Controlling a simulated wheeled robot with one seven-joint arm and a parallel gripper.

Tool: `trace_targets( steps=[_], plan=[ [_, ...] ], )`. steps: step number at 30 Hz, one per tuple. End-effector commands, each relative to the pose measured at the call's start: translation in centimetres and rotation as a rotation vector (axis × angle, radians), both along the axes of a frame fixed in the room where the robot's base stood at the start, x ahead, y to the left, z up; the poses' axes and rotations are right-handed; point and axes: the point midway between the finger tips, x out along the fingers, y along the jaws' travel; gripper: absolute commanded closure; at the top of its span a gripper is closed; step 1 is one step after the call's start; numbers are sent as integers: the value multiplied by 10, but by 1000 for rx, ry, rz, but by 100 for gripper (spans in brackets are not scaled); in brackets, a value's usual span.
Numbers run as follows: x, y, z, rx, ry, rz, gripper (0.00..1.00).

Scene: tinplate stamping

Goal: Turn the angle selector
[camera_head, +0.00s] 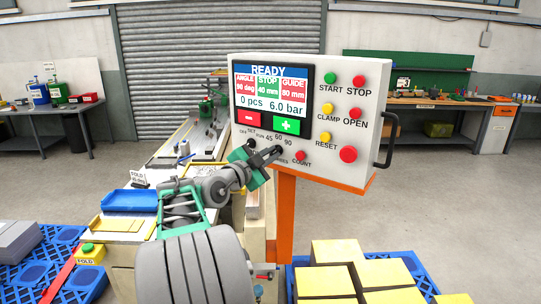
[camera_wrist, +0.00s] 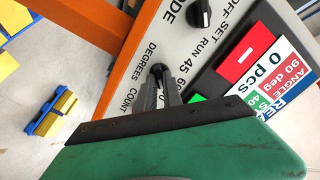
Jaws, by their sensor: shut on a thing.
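The angle selector (camera_wrist: 157,69) is a small black knob on the control panel (camera_head: 345,84), with 45, 60 and 90 printed beside it and DEGREES below. My gripper (camera_wrist: 160,92) is shut on this knob, one grey finger on each side. In the head view my gripper (camera_head: 271,155) reaches the lower left of the panel face and mostly hides the knob. The screen (camera_head: 270,101) reads READY, ANGLE 90 deg, STOP 40 mm and GUIDE 80 mm. The knob's exact pointing direction cannot be told.
Another black knob, the mode selector (camera_wrist: 200,13), sits close beside. A red COUNT button (camera_head: 299,156) is just right of my gripper. An orange post (camera_head: 285,215) carries the panel. Yellow blocks (camera_head: 333,252) stand on a blue pallet in front.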

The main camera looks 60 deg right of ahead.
Motion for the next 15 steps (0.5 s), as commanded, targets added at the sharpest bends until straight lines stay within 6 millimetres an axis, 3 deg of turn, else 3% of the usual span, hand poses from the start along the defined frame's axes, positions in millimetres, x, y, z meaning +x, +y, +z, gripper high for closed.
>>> trace_targets(
  steps=[15],
  plan=[
    [1,0,-3,25,186,1,100]
  ],
)
